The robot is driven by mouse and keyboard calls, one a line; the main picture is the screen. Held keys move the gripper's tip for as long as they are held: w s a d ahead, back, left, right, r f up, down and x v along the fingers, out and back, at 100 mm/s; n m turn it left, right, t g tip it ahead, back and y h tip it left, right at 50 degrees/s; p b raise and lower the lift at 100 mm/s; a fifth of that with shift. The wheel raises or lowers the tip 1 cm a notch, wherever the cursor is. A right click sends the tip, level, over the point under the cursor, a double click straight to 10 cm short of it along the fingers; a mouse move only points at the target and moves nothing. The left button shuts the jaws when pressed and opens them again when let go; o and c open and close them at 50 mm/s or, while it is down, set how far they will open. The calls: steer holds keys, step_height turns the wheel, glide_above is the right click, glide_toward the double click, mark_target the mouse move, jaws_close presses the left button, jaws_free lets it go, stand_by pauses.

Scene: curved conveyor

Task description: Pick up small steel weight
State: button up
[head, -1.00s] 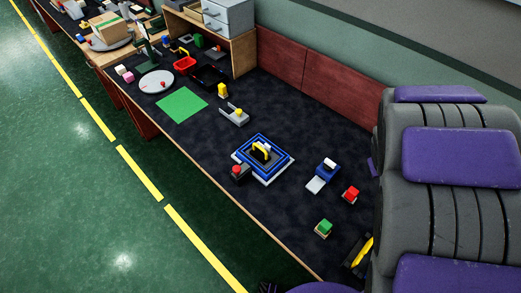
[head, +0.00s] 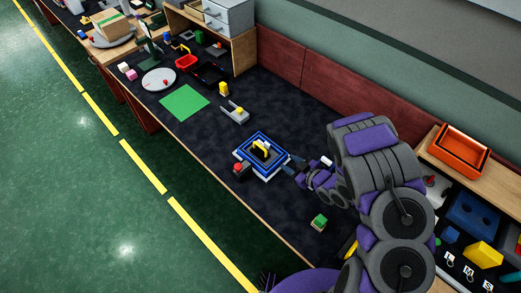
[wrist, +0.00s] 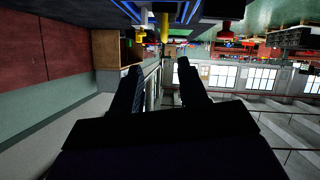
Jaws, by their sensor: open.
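I cannot pick out the small steel weight with certainty in either view. My gripper (head: 292,165) is in front of my arm at the right edge of the blue-and-white stacked square base (head: 243,156), above the dark table. In the wrist view my gripper (wrist: 160,85) shows two dark fingers spread apart with nothing between them. A black-and-yellow handled piece (head: 261,149) stands on the square base. A yellow part (wrist: 165,22) shows beyond the fingertips at the top of the wrist view.
A red-topped button (head: 239,167) stands left of the base. A green block (head: 319,221) lies nearer the front. A grey bracket (head: 234,113), green mat (head: 184,103) and white plate (head: 158,79) lie further back. An orange tray (head: 460,150) is at right. Bare table lies between.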

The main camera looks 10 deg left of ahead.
mark_target(263, 148)
steer(key=shift+y, duration=0.3)
steer(key=x, duration=0.8)
steer(key=b+x, duration=0.1)
steer(key=x, duration=0.3)
steer(key=shift+s+a, duration=0.3)
steer(key=shift+s, duration=0.1)
steer(key=shift+r+b+x, duration=0.2)
steer(key=shift+b+x, duration=0.25)
steer(key=shift+x, duration=2.45)
steer(key=shift+w, duration=0.2)
steer(key=shift+c, duration=0.2)
jaws_close()
